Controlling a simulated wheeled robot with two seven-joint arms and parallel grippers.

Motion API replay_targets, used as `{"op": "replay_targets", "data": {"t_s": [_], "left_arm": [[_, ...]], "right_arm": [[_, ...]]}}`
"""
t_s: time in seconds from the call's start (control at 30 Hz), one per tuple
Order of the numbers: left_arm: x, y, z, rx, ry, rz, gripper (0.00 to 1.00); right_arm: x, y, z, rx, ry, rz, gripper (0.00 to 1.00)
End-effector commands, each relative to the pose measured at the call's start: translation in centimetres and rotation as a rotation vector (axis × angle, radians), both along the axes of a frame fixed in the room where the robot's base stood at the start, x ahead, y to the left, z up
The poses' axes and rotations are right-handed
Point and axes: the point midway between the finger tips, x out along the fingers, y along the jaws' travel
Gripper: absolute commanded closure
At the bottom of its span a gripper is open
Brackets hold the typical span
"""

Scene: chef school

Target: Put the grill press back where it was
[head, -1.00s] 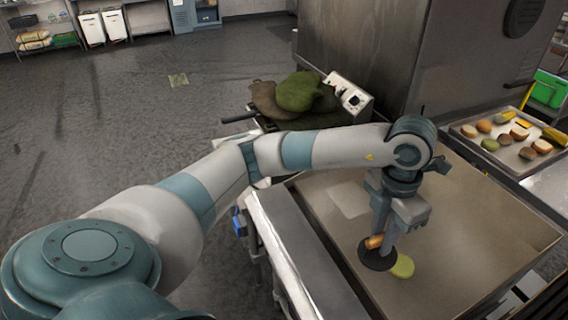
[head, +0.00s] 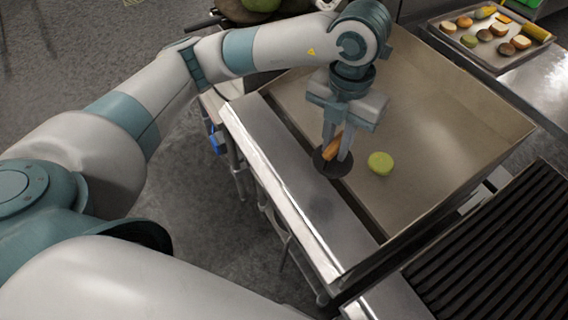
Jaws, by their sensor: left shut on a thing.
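The grill press, a dark round plate (head: 331,168) with a wooden handle (head: 333,146), is in the head view near the left rim of the griddle. My left gripper (head: 335,150) points down and is shut on the handle. The press is over the strip between the griddle (head: 440,130) and its steel front ledge (head: 290,170); whether it touches the surface I cannot tell. A green round patty (head: 380,163) lies on the griddle just right of the press, apart from it. My right gripper is not in view.
A black ribbed grill (head: 500,250) stands at the lower right. A tray (head: 470,50) of buns and vegetables lies at the top right on a steel counter. A dark pan with green items (head: 262,5) is at the top edge. Most of the griddle is bare.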

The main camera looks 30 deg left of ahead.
Motion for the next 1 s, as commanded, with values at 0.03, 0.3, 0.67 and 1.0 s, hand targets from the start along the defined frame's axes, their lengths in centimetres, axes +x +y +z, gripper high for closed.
{"op": "replay_targets", "data": {"t_s": [0.03,0.3,0.67,1.0], "left_arm": [[0.0,0.0,0.1,-0.001,-0.001,0.0,1.0],[0.1,1.6,-0.8,-0.002,0.001,0.003,1.0],[0.4,6.7,-3.8,-0.001,0.003,0.005,1.0],[0.8,11.2,-6.5,0.0,0.0,0.003,1.0]], "right_arm": [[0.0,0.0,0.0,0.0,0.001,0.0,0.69],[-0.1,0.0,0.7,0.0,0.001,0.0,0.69],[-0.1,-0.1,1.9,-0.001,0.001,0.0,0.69],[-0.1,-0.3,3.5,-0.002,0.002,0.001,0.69]]}}
